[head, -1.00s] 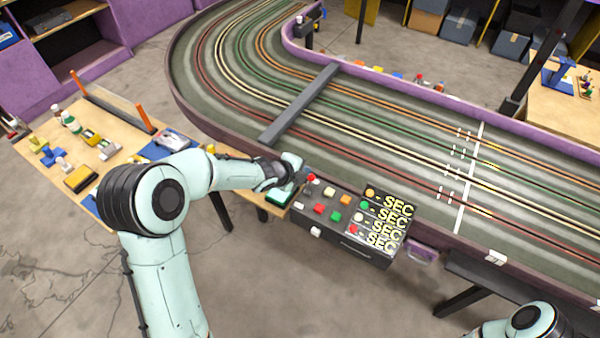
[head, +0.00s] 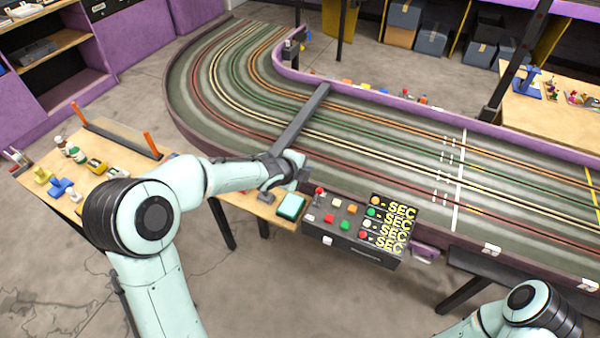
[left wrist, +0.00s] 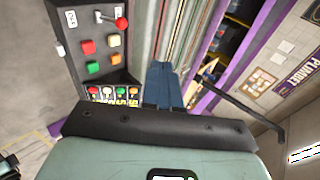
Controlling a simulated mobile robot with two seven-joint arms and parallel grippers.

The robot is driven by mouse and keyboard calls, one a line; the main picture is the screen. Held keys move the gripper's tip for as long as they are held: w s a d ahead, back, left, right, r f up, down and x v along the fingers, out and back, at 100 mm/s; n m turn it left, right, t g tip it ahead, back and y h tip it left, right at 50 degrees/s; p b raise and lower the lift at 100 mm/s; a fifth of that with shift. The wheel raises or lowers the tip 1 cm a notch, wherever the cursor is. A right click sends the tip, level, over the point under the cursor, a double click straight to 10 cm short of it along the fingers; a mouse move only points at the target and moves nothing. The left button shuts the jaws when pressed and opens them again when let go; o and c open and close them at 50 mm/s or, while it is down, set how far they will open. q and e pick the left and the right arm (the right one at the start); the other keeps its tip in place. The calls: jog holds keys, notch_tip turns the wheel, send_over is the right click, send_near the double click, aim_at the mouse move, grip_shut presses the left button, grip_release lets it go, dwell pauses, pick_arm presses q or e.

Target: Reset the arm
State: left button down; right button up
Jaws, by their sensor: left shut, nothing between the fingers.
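My left arm reaches across the workbench in the head view. Its gripper (head: 297,180) is by the near edge of the slot track (head: 360,150), above and left of the control box (head: 340,238). In the left wrist view the two dark blue fingers (left wrist: 163,82) are together with nothing between them. The red-knobbed lever (head: 319,190) on the box stands clear of the fingers, and it also shows in the left wrist view (left wrist: 121,23). Part of my right arm shows at the lower right; its gripper is out of the picture.
A teal pad (head: 291,206) lies on the wooden bench (head: 245,202), close below the gripper. A grey bar (head: 300,120) crosses over the track just behind it. Bottles and small coloured parts are on the bench's left side. Open floor lies in front.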

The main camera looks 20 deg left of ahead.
dwell(0.6)
pick_arm(q)
jog(key=s+d+f+n+g+h, duration=0.1)
jog(key=s+d+f+n+g, duration=0.1)
jog(key=s+f+n, duration=0.45)
jog(key=s+d+f+n+g, duration=0.2)
jog(key=s+f, duration=0.1)
jog(key=f, duration=0.7)
jog(key=s+d+f+n+g+h, duration=0.1)
jog(key=s+d+f+n, duration=0.1)
jog(key=s+f+n, duration=0.45)
jog(key=s+d+f+n+g, duration=0.1)
jog(key=s+f+n, duration=0.3)
jog(key=s, duration=0.4)
jog(key=s+d+f+n+g, duration=0.1)
jog(key=s+f+n+g, duration=0.2)
jog(key=s+f, duration=0.3)
jog(key=s+n, duration=0.1)
jog(key=s, duration=0.2)
jog(key=shift+s+d+f+g, duration=0.2)
jog(key=shift+f+g, duration=0.1)
jog(key=shift+f, duration=0.1)
